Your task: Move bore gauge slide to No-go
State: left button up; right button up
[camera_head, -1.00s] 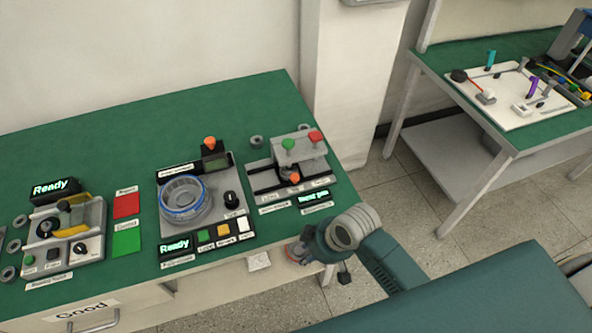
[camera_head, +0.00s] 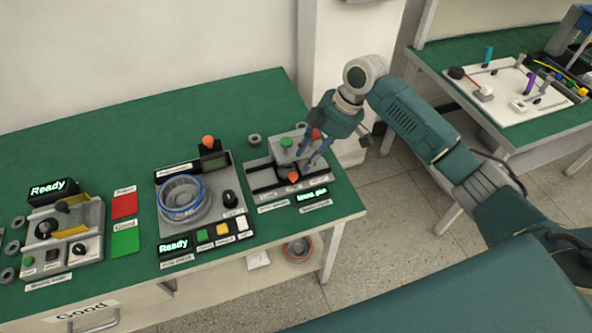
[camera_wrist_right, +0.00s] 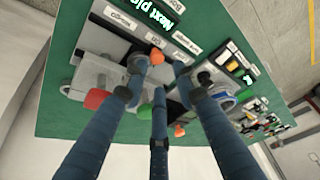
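The bore gauge (camera_head: 257,180) stands at the right end of the green bench, with a grey slide block, a green knob (camera_head: 286,142), a red knob (camera_head: 315,134) and a lower orange knob (camera_head: 293,175). A lit display (camera_head: 312,195) is at its front. My right gripper (camera_head: 312,157) is over the gauge's right part, fingers pointing down. In the right wrist view its three blue fingers are spread, with the orange knob (camera_wrist_right: 157,56) between the tips. The red knob (camera_wrist_right: 95,98) and green knob (camera_wrist_right: 143,111) lie beside the fingers. Contact cannot be told. My left gripper is not in view.
Left of the gauge stands a station with a blue-ringed hub (camera_head: 183,197) and coloured buttons. Red (camera_head: 124,205) and green (camera_head: 124,239) pads and another machine (camera_head: 62,240) are further left. A second bench (camera_head: 470,62) is at the right.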

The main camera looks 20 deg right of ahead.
aim_at(294, 175)
jog(key=x, duration=0.2)
jog(key=p+x, duration=0.1)
jog(key=x, duration=0.2)
jog(key=p+x, duration=0.1)
jog(key=x, duration=0.2)
jog(key=shift+w, duration=0.4)
jog(key=shift+w+a+f, duration=0.1)
jog(key=shift+a+f, duration=0.05)
jog(key=shift+f, duration=0.35)
grip_shut()
